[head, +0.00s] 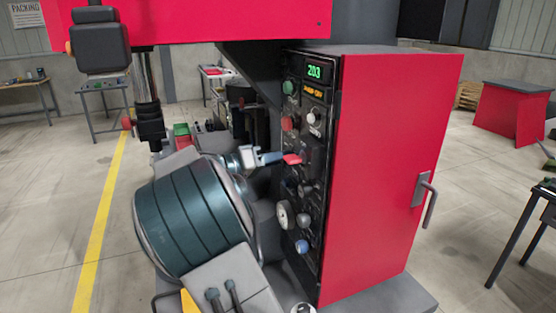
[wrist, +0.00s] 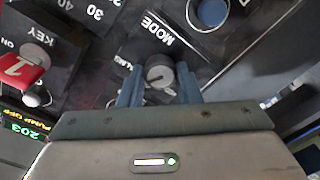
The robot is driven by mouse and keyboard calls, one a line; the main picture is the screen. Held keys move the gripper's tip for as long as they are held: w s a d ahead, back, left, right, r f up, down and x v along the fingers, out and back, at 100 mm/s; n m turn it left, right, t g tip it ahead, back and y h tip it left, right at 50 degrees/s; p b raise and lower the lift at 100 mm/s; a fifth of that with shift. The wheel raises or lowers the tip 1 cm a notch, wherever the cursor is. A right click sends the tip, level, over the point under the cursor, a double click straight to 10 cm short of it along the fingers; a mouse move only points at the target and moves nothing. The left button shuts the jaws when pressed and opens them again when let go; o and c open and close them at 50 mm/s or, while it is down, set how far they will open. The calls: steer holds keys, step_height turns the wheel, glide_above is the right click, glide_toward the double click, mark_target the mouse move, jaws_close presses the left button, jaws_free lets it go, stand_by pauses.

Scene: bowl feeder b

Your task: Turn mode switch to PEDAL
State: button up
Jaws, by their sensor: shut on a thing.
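The mode switch is a round grey knob (wrist: 160,76) on the dark control panel, under the word MODE in the wrist view. My gripper (wrist: 160,88) has its two blue fingers on either side of this knob and is shut on it. In the head view my gripper (head: 275,158) reaches the panel (head: 314,160) from the left, and I cannot make out the knob there. Another label beside the knob is partly hidden by a finger. I cannot read which position the knob points to.
A red key tag (wrist: 20,72) hangs near the KEY label, left of my fingers in the wrist view. A blue button (wrist: 211,12) sits above right. The red cabinet (head: 385,170) with a door handle stands right of the panel. A green display (head: 314,71) reads 203.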

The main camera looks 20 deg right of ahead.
steer(key=shift+n+g+p, duration=0.3)
steer(key=shift+n+p, duration=3.25)
steer(key=shift+n, duration=3.55)
steer(key=shift+f, duration=0.1)
steer(key=o, duration=1)
steer(key=shift+c, duration=0.2)
steer(key=a+b, duration=0.3)
steer(key=a, duration=1.1)
steer(key=shift+r, duration=0.25)
